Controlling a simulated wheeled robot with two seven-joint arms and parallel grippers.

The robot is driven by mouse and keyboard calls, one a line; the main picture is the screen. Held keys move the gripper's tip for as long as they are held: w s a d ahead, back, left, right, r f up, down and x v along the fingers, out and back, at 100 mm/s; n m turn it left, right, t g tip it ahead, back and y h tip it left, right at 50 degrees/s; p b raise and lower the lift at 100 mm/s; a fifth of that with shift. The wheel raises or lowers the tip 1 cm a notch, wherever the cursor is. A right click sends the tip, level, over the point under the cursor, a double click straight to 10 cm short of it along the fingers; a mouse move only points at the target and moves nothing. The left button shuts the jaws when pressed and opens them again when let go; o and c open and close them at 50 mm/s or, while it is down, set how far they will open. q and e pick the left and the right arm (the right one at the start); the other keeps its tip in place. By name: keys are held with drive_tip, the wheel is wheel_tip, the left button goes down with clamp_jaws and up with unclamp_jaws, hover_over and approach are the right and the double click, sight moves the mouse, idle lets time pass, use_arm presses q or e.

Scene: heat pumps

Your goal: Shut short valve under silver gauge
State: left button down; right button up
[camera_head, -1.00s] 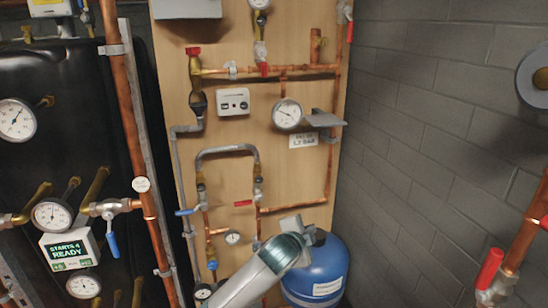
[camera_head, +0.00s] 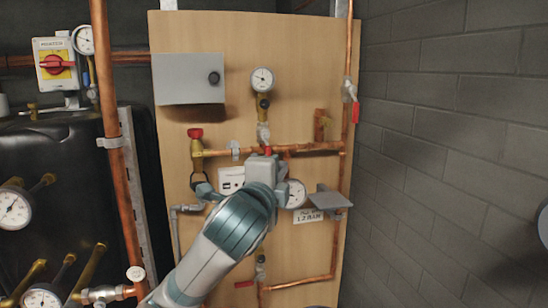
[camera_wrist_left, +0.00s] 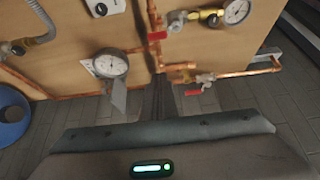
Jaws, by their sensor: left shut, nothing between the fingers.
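The silver-rimmed gauge (camera_head: 262,79) is high on the wooden board, above a brass fitting and a silver valve body (camera_head: 263,132). A short red handle (camera_head: 267,150) shows below this valve, just above my left gripper (camera_head: 264,164). In the left wrist view the gauge (camera_wrist_left: 237,11) is at the upper right, with the valve body (camera_wrist_left: 178,20) and red handle (camera_wrist_left: 157,36) to its left. The dark fingers (camera_wrist_left: 159,92) are shut and empty, pointing toward the pipework below the handle. Contact with the handle cannot be told. My right gripper is out of view.
A copper pipe (camera_head: 310,147) crosses the board near my gripper. Another gauge (camera_head: 295,193) and a grey bracket (camera_head: 330,200) are close on the right. A red-handled valve (camera_head: 354,112) hangs farther right. A grey box (camera_head: 188,79) is at upper left.

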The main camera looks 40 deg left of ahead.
sight(266, 146)
use_arm(q)
drive_tip(key=shift+w, duration=0.2)
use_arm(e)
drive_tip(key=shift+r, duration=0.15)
